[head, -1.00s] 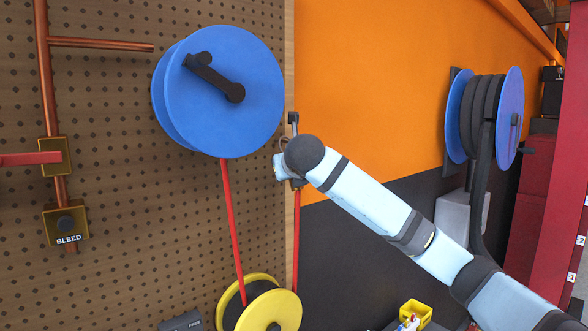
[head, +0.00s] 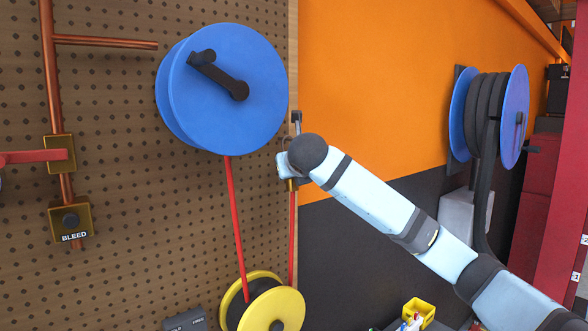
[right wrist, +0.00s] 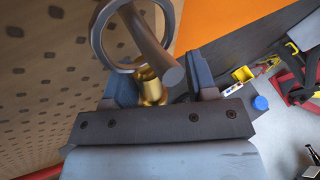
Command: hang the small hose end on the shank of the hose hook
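The small hose end is a brass fitting (right wrist: 151,88) with a grey ring (right wrist: 101,45) above it in the right wrist view. The hook's grey shank (right wrist: 152,45) crosses the ring's opening, its blunt tip in front of the ring's lower rim. I cannot tell whether the ring rests on the shank. My right gripper (right wrist: 165,75) has its fingers on both sides of the fitting, with a gap showing at the right finger. In the head view the hose hook (head: 296,117) is at the board's edge, and the brass end (head: 291,185) shows below my wrist. My left gripper is out of view.
A large blue reel (head: 225,90) is mounted left of the hook. A yellow reel (head: 275,312) stands below, with red hose (head: 236,215) running up. Copper pipes (head: 52,90) are at the far left. Open space lies before the orange wall (head: 400,70).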

